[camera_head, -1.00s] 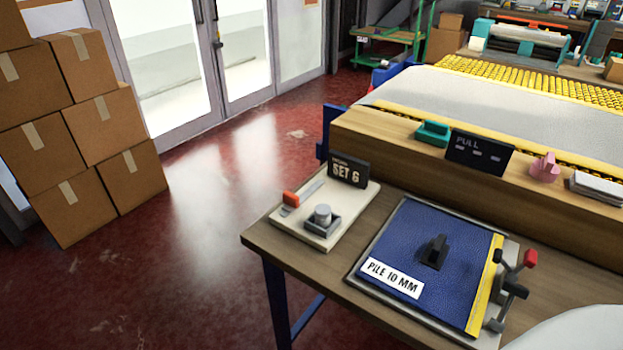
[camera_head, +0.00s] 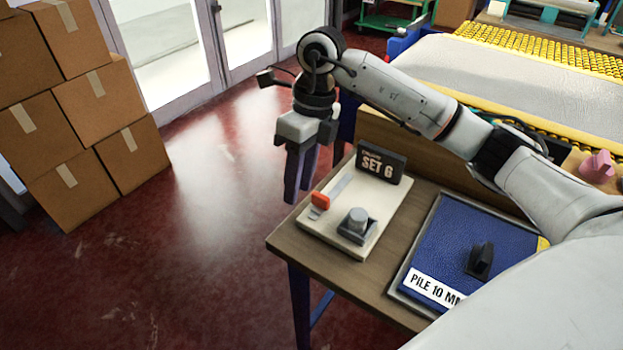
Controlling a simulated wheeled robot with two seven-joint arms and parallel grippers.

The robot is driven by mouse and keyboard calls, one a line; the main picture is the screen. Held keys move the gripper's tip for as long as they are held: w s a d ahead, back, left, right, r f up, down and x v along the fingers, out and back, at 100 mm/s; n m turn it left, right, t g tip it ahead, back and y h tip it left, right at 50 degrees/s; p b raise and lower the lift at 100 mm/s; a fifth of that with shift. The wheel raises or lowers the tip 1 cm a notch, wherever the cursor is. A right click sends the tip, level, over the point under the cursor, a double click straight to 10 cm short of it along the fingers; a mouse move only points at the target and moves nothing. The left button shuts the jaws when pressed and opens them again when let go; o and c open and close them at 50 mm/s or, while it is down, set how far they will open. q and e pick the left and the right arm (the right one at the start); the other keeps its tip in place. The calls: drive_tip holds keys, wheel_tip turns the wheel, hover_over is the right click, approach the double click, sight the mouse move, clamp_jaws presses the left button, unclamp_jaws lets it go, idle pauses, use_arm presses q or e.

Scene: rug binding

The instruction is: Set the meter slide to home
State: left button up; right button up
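The meter is a pale plate (camera_head: 381,224) on the near left part of the wooden table. Its orange slide knob (camera_head: 320,201) sits at the left side of the plate, on a grey track that runs from it toward the black display reading "SET 6" (camera_head: 381,163). A grey round button (camera_head: 357,220) stands in a square base on the plate. My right gripper (camera_head: 300,192) hangs fingers down beyond the left edge of the table, up and left of the knob, apart from it and empty. Its finger gap is unclear. My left gripper is not in view.
Right of the meter lies a blue pile sample (camera_head: 446,250) with a black handle (camera_head: 480,260) and a "PILE 10 MM" label. A wooden ledge (camera_head: 385,133) rises behind. Cardboard boxes (camera_head: 133,158) are stacked at left. The red floor between is clear.

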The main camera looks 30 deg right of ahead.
wheel_tip(320, 180, up, 3)
drive_tip(key=h, duration=0.2)
hover_over(321, 195)
drive_tip(key=m, duration=0.1)
wheel_tip(321, 195, down, 10)
drive_tip(key=shift+f+p, duration=0.15)
drive_tip(key=shift+p, duration=0.35)
clamp_jaws()
